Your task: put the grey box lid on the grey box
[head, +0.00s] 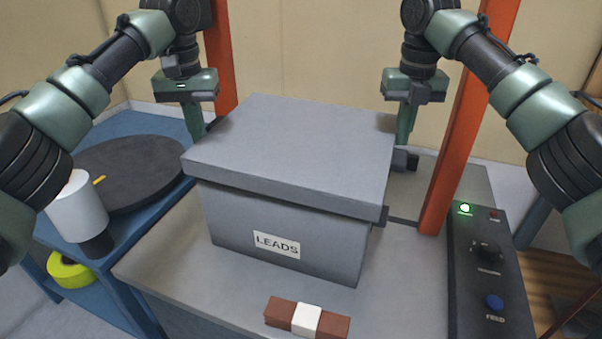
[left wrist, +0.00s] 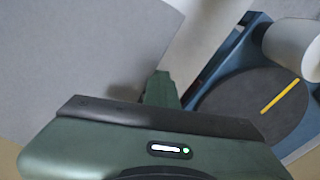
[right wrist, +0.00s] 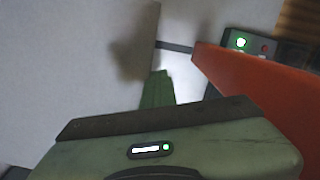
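The grey box (head: 235,228) stands on the grey table with a white "LEADS" label on its front. The grey box lid (head: 290,145) covers its top, roughly level, its rim overhanging the front. I cannot tell whether it is fully seated. My left gripper (head: 196,128) points down at the lid's left edge, and its fingers (left wrist: 160,90) show together as one narrow shape. My right gripper (head: 405,130) is likewise at the right edge, its fingers together beside the lid in the right wrist view (right wrist: 157,88). Contact with the lid is unclear.
Orange posts (head: 455,150) stand close behind the box on both sides. A brown block with a white band (head: 306,318) lies in front. A control panel (head: 488,270) is at right. A dark round disc (head: 125,170) and white cylinder (head: 77,208) are on the blue stand at left.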

